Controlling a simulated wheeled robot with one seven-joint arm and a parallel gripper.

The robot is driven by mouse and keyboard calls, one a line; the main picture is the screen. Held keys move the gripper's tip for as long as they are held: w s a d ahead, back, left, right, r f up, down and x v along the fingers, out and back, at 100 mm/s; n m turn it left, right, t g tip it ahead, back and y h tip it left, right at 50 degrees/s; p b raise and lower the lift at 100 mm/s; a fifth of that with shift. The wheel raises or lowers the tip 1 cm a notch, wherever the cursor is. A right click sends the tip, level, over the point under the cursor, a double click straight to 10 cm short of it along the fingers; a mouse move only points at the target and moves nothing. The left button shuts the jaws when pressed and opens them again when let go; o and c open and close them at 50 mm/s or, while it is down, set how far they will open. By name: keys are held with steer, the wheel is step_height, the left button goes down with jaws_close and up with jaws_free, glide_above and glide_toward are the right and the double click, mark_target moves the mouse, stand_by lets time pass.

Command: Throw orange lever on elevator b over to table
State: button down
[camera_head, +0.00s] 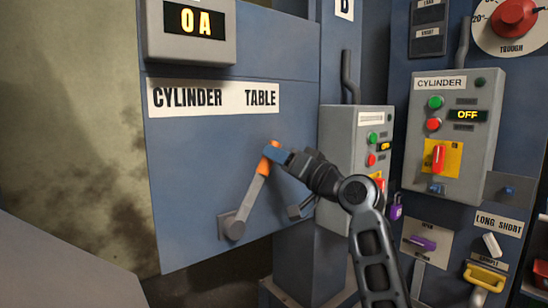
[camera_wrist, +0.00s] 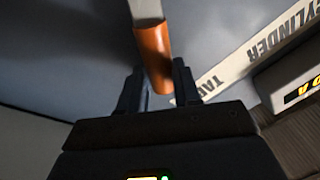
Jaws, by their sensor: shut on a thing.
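The orange lever has a grey arm and an orange grip (camera_head: 265,165). It rises from a grey pivot block (camera_head: 233,226) on the blue panel and leans up and to the right, its top below the word TABLE. My gripper (camera_head: 274,153) is shut on the orange grip near its upper end. In the wrist view the orange grip (camera_wrist: 153,48) runs down between the two dark fingers (camera_wrist: 160,82). My gripper hides part of the grip's top in the head view.
A CYLINDER TABLE label (camera_head: 213,96) and a display reading 0A (camera_head: 195,22) sit above the lever. Grey button boxes (camera_head: 345,150) (camera_head: 455,125), a purple lever (camera_head: 423,242) and a yellow handle (camera_head: 485,278) stand to the right. The panel left of the lever is clear.

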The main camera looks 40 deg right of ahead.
steer(key=shift+d+f, duration=0.2)
steer(key=c, duration=0.8)
jaws_free()
steer(key=shift+r, duration=0.1)
steer(key=shift+b+v, duration=0.7)
steer(key=shift+v, duration=3.25)
steer(key=s+a+f+g+h, duration=0.1)
steer(key=s+a+f, duration=0.35)
steer(key=f, duration=0.45)
steer(key=s+a+f+m+g+h, duration=0.1)
steer(key=s+a+f+h, duration=0.15)
steer(key=s+f, duration=0.5)
steer(key=s+a+f+g+h, duration=0.1)
steer(key=s+a+f+g, duration=0.3)
steer(key=f, duration=0.6)
steer(key=s+a+n, duration=0.2)
steer(key=s+a, duration=0.1)
steer(key=s, duration=0.5)
steer(key=s+a+n+y, duration=0.1)
steer(key=s+a+n, duration=0.1)
steer(key=s, duration=0.7)
steer(key=s+a+f+n+y, duration=0.1)
steer(key=s+a+n, duration=0.1)
steer(key=s+a, duration=0.3)
steer(key=shift+s+f+t, duration=0.1)
steer(key=shift+s+t, duration=0.2)
steer(key=shift+s, duration=1.55)
